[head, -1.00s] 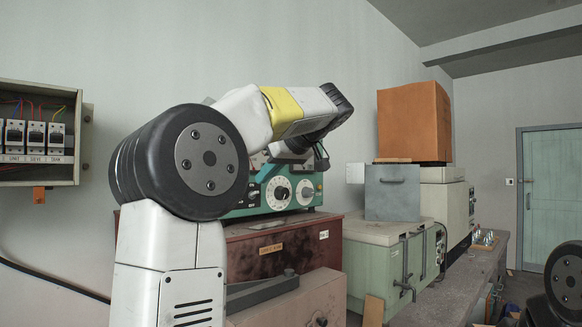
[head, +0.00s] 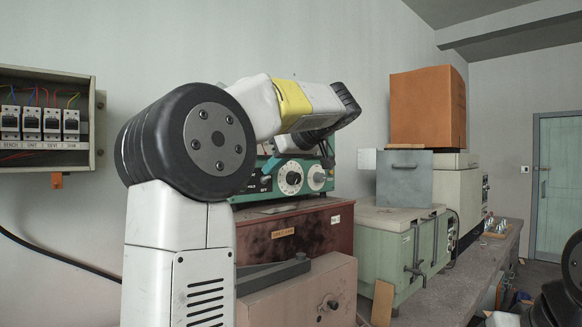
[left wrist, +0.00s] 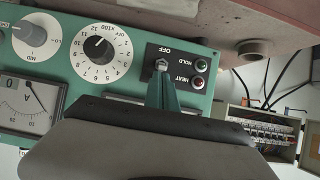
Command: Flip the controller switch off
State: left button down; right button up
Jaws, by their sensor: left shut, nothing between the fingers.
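The controller is a green box (head: 262,189) with a white dial (head: 290,179), standing on a dark red cabinet. In the left wrist view its panel (left wrist: 35,68) appears upside down, with a meter, a grey knob and a numbered dial. A black switch plate (left wrist: 204,51) carries an OFF label, HOLD and HEAT lamps, and a small metal toggle switch (left wrist: 161,65) close to the OFF lettering. My left gripper (left wrist: 164,92) is shut and empty, its fingertips right at the toggle; I cannot tell whether they touch. In the head view the left gripper (head: 327,150) is partly hidden by its wrist. My right gripper is out of view.
The dark red cabinet (head: 325,233) supports the controller. A pale green chest (head: 385,240), a grey box (head: 404,180) and an orange box (head: 428,108) stand to the right. An open breaker box (head: 88,125) hangs on the left wall.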

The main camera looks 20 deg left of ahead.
pick_arm(q)
jog(key=shift+s+d+f+t+y, duration=0.1)
jog(key=shift+f+t+y, duration=0.05)
jog(key=shift+t+y, duration=0.15)
jog(key=shift+s+d+f+t+y, duration=0.1)
jog(key=shift+d+f+t+y, duration=0.1)
jog(key=shift+f+t+y, duration=0.25)
jog(key=shift+s+d+f+t+y, duration=0.15)
jog(key=shift+f+t+y, duration=0.1)
jog(key=shift+y, duration=0.4)
jog(key=shift+f+t+y, duration=0.15)
jog(key=shift+t+y, duration=0.15)
jog(key=shift+y, duration=0.2)
